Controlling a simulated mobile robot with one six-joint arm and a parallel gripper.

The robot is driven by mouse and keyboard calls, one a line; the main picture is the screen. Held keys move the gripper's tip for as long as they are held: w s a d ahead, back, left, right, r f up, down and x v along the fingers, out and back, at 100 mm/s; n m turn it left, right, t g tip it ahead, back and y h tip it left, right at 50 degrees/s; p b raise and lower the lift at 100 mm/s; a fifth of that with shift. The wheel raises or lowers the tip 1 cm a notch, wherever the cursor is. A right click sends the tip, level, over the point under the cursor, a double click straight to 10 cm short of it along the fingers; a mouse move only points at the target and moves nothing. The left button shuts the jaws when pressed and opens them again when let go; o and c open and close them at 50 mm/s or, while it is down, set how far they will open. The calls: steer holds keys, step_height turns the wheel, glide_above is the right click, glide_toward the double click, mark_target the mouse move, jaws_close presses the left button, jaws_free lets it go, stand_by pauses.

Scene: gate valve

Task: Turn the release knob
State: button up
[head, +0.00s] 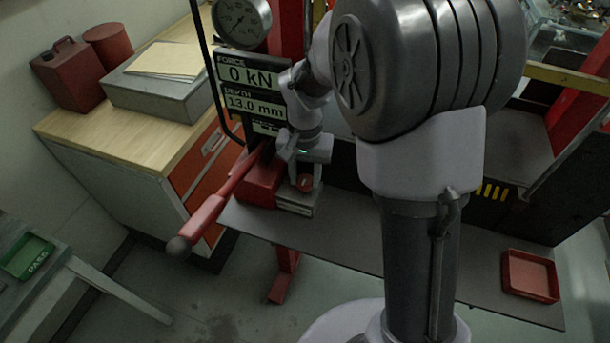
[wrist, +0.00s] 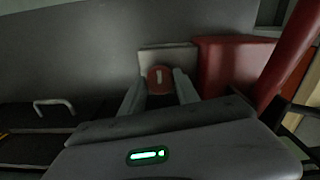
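The release knob (wrist: 160,77) is a small red disc with a white upright mark, on the front of a pale grey block (wrist: 165,54). In the head view the knob (head: 306,184) shows low on the unit with the gauge. My gripper (head: 306,176) is at the knob, its fingers apart. In the wrist view the two fingers of my gripper (wrist: 160,84) lie left and right of the knob, close to its edges. I cannot tell whether they touch it. The knob's lower part is hidden behind the gripper.
A red lever (head: 213,207) slants out left of the knob, beside a red block (head: 262,181). Displays above (head: 250,76) read 0 kN and 13.0 mm, under a dial gauge (head: 242,22). A red tray (head: 530,275) lies right on the grey bench (head: 350,235).

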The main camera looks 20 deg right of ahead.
jaws_close()
